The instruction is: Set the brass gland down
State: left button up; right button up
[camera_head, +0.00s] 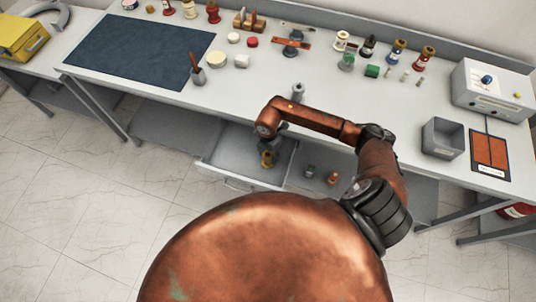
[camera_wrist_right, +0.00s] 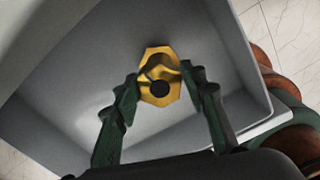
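The brass gland (camera_wrist_right: 160,88) shows in the right wrist view as a gold piece with a six-sided flange and a dark round hole. My right gripper (camera_wrist_right: 160,75) has a finger on each side of it, close against its edges, and looks shut on it. In the head view the gland (camera_head: 267,160) shows over the left part of the open drawer (camera_head: 233,157), below my right wrist. I cannot tell if it touches the drawer floor. My right gripper's fingers are mostly hidden there by the arm. My left gripper is not in view.
The drawer's right part holds a small grey part (camera_head: 310,171) and a copper-coloured part (camera_head: 333,177). The drawer walls rise close around the gripper. On the bench above are a grey bin (camera_head: 443,138), a control box (camera_head: 493,88), a dark mat (camera_head: 140,48) and several small parts.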

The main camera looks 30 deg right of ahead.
jog(key=o, duration=0.3)
notch_tip(320, 180, up, 12)
jog(key=shift+r, duration=0.2)
dwell(0.4)
